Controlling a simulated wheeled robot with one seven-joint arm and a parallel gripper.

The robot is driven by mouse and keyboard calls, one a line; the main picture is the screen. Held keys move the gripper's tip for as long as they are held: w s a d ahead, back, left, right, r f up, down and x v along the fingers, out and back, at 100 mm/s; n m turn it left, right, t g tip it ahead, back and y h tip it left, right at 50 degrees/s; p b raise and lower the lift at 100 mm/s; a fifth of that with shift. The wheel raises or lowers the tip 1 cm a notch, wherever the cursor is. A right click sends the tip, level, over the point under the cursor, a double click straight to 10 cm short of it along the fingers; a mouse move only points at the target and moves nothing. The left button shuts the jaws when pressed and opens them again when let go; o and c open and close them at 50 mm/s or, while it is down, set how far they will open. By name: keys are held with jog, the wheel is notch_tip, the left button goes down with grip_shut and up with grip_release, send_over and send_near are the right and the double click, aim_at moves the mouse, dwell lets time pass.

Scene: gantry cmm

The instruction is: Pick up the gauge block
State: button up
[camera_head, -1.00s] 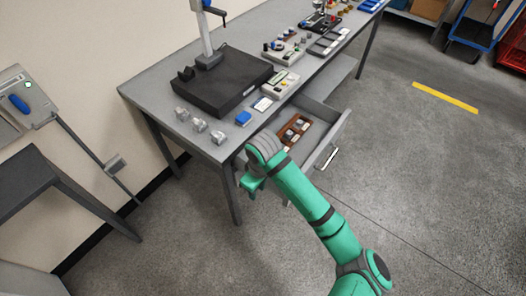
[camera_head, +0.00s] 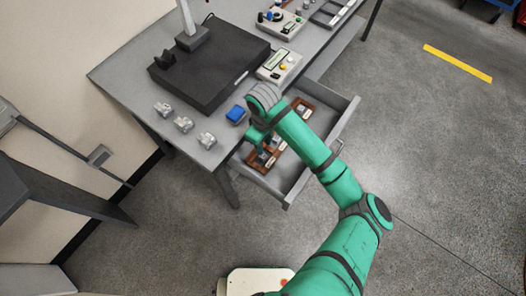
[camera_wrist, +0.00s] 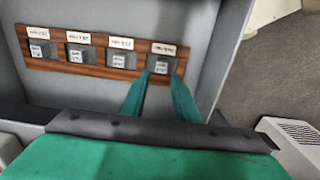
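A wooden rack (camera_wrist: 99,58) lies in the open drawer and holds several small grey gauge blocks in labelled pockets. In the wrist view, the rightmost block (camera_wrist: 162,68) shows between the two green fingertips of my gripper (camera_wrist: 161,78). The fingers are apart, and a gap shows on each side of the block. The labels are too small to read, so I cannot tell which block is meant. In the head view, my gripper (camera_head: 261,143) is over the drawer (camera_head: 348,118), and my arm hides part of the rack (camera_head: 303,106).
The grey bench carries a black slab (camera_head: 215,70), a blue item (camera_head: 236,114), several small metal pieces (camera_head: 184,124) and a control box (camera_head: 279,66). The drawer walls rise around the rack. The floor to the right is open.

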aim_at(263, 155)
jog(key=f, duration=0.3)
jog(key=shift+w+f, duration=0.15)
jog(key=shift+w, duration=0.05)
jog(key=f, duration=0.5)
jog(key=shift+s, duration=0.3)
jog(key=shift+a, duration=0.1)
jog(key=shift+r, duration=0.1)
grip_shut()
